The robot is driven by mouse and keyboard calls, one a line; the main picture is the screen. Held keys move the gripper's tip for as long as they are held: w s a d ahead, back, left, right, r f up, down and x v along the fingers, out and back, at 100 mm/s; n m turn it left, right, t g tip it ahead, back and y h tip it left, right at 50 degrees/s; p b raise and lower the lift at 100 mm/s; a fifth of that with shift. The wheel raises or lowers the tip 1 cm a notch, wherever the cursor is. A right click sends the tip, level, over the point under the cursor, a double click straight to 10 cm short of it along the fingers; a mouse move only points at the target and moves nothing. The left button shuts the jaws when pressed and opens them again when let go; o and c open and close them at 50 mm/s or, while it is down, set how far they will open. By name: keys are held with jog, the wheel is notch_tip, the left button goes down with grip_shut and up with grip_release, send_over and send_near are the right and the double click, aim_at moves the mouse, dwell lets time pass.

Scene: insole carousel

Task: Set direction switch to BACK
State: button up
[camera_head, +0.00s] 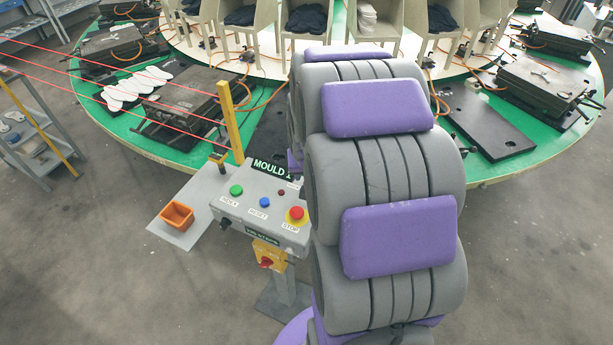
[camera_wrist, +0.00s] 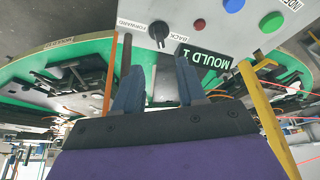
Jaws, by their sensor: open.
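The direction switch (camera_wrist: 158,32) is a black knob on the pale control panel (camera_wrist: 215,27), between the FORWARD label (camera_wrist: 131,25) on its left and the BACK label (camera_wrist: 179,37) on its right in the wrist view. I cannot tell which label it points to. My gripper (camera_wrist: 157,75) is open and empty, its two dark blue-grey fingers spread on either side of the switch's line, with the knob beyond the tips. No contact shows. In the head view the control panel (camera_head: 250,208) stands in front of the turntable; my arm hides the switch and my gripper.
Green, blue and red buttons (camera_wrist: 271,21) lie near the switch in the wrist view. A red STOP button (camera_head: 296,213), a yellow switch box (camera_head: 269,255) and a yellow post (camera_head: 231,120) are close. The green carousel (camera_head: 165,150) is behind; an orange bin (camera_head: 176,215) stands left.

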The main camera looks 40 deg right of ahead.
jog(key=v, duration=0.6)
jog(key=shift+r+p, duration=0.3)
jog(key=shift+r, duration=0.05)
jog(key=shift+s+a, duration=0.15)
